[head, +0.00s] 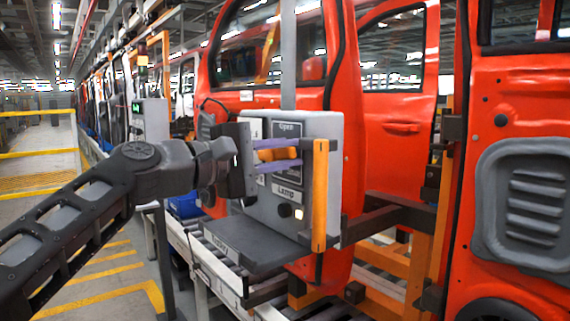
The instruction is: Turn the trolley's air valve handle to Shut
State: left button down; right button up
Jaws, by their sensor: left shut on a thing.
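The trolley's grey control box (318,130) stands in the middle of the head view, in front of a red door. A dark panel on it carries the label "Open" (288,127); I cannot see a "Shut" label. The orange valve handle (280,154) lies roughly level below that label. My left gripper (284,155) comes in from the left, its purple-grey fingers above and below the handle, shut on it. The gripper body hides the left part of the box face. My right gripper is not in view.
An upright orange bar (320,195) stands at the box's right edge. A grey shelf (250,246) juts out underneath. Red doors on orange frames fill the right; yellow-marked floor is clear at left.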

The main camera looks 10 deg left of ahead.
pick_arm(q)
jog(key=shift+f+m+b, duration=0.5)
jog(key=shift+m+b, duration=0.2)
jog(key=shift+m, duration=0.3)
jog(key=c, duration=1.6)
grip_release()
jog(key=shift+o, duration=0.2)
jog(key=shift+s+r, duration=0.1)
jog(key=b+v, duration=0.1)
jog(key=v, duration=0.6)
jog(key=shift+s+a+b, duration=0.2)
jog(key=shift+b, duration=0.2)
